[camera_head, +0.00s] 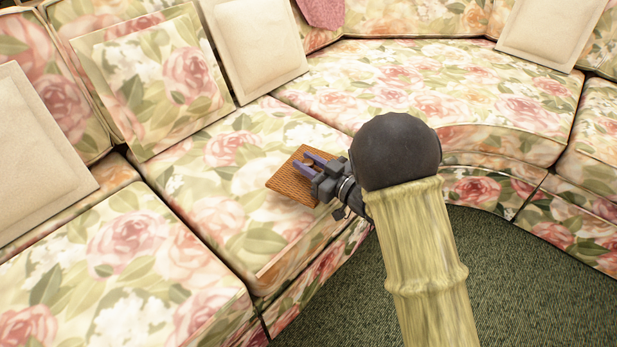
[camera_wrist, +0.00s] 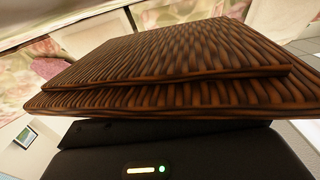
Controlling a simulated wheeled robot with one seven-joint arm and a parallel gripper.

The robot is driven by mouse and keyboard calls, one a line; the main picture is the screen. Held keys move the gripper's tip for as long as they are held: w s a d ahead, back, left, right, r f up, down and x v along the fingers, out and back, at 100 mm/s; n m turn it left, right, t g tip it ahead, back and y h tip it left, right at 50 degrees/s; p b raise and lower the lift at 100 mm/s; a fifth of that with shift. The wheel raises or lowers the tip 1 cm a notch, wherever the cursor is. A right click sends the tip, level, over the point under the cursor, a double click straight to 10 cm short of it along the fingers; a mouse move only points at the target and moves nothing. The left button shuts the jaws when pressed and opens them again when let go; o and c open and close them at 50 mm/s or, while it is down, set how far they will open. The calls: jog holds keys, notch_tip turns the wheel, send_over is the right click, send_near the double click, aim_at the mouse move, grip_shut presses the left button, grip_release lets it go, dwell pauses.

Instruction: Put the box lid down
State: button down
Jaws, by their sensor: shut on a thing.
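The box lid (camera_head: 290,183) is a flat, square, brown woven wicker piece. In the head view it is at my gripper (camera_head: 312,164), over the floral sofa seat (camera_head: 215,205) near its front edge. The gripper's purple-grey fingers are shut on the lid. In the wrist view the lid (camera_wrist: 180,60) fills much of the picture, showing a stepped, two-layer edge, and hides the fingertips. I cannot tell whether the lid touches the cushion. No box is seen in either view.
The curved floral sofa runs around the back and right. Cream pillows (camera_head: 255,45) and a floral pillow (camera_head: 152,78) lean on its backrest. A pink item (camera_head: 322,12) is at the top. The seat cushions are mostly bare. Dark green carpet (camera_head: 500,290) lies in front.

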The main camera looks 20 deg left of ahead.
jog(key=shift+f+b, duration=1.2)
jog(key=shift+f, duration=0.65)
jog(key=shift+f, duration=0.15)
jog(key=c, duration=1.1)
grip_release()
jog(key=shift+c, duration=0.2)
